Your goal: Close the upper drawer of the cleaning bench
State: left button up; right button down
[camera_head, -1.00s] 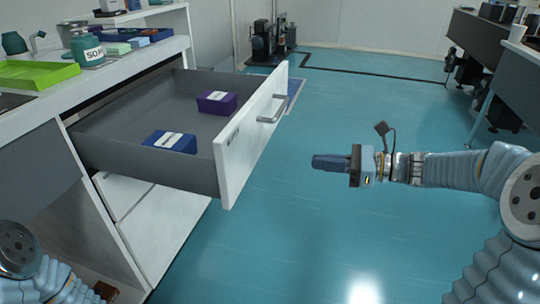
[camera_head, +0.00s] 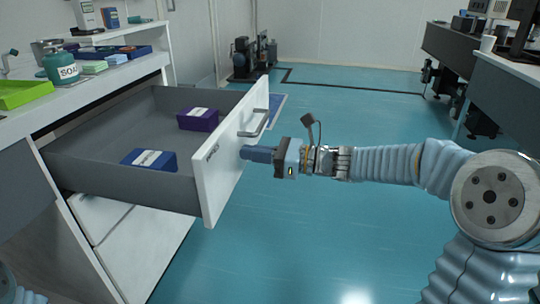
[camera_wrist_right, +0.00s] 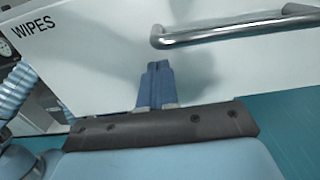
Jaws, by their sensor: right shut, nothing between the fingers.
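The upper drawer (camera_head: 208,182) of the cleaning bench (camera_head: 100,85) stands pulled out, with a white front, grey walls and a metal handle (camera_head: 254,124). A blue box (camera_head: 149,160) and a purple box (camera_head: 198,119) lie inside it. My right gripper (camera_head: 246,153) is shut and empty, its fingertips at the outer face of the drawer front, below the handle. In the right wrist view the shut blue fingers (camera_wrist_right: 157,75) point at the white front under the handle (camera_wrist_right: 230,32), beside the label "WIPES". I cannot tell whether they touch it. My left gripper is not visible.
On the bench top are a green tray (camera_head: 22,92), a soap bottle (camera_head: 60,66) and several small boxes. A closed lower drawer (camera_head: 130,245) is below. Dark tables (camera_head: 450,55) stand at the right. The teal floor between is clear.

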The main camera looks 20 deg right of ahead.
jog(key=shift+w+a, duration=0.15)
jog(key=shift+a, duration=0.1)
jog(key=x, duration=2)
jog(key=shift+w+a, duration=0.15)
jog(key=shift+a, duration=0.1)
jog(key=p, duration=0.5)
send_over(124, 155)
jog(key=shift+s+d+r, duration=0.15)
jog(key=shift+s+d, duration=0.15)
jog(key=shift+d, duration=0.1)
jog(key=shift+w+a+p, duration=0.25)
jog(key=shift+a+p, duration=0.05)
jog(key=shift+a, duration=0.1)
jog(key=shift+r, duration=0.1)
jog(key=shift+r, duration=0.15)
